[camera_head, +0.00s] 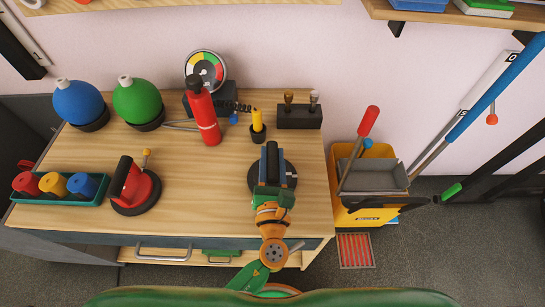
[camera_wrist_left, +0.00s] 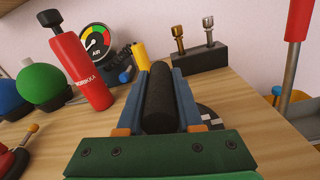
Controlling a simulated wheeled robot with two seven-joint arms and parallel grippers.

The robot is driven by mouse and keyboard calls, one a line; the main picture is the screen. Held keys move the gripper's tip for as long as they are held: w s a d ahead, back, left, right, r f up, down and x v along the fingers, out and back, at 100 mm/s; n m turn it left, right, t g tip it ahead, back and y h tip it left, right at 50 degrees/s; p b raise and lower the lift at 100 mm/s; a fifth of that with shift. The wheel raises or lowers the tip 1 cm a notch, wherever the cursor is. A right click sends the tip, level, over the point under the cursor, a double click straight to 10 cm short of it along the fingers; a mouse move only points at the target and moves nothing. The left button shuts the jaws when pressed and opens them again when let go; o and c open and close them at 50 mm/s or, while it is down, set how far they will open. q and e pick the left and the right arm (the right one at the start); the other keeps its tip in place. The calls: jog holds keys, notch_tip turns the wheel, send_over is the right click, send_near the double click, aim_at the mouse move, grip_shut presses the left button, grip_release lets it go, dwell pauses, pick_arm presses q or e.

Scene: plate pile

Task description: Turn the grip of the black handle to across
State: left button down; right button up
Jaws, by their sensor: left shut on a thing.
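The black handle (camera_head: 272,152) stands on a round dark base (camera_head: 253,181) at the right part of the wooden table. Its bar points away from me, toward the back of the table. My left gripper (camera_head: 273,172) is over the base, with a finger on either side of the bar, shut on it. In the left wrist view the black bar (camera_wrist_left: 159,98) lies lengthwise between the blue fingers (camera_wrist_left: 160,105). Part of the base, with pale marks, shows to the right of them. The gripper hides much of the base. My right gripper is not in view.
A yellow candle-like piece in a black cup (camera_head: 257,126) and a dark block with two knobs (camera_head: 299,116) stand just behind. A red bottle (camera_head: 203,112) is behind left. A red-based handle (camera_head: 137,190) sits farther left; the wood between is clear.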

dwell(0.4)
pick_arm(q)
jog(key=c, duration=0.6)
grip_release()
jog(key=s, duration=0.7)
jog(key=shift+s+d, duration=0.1)
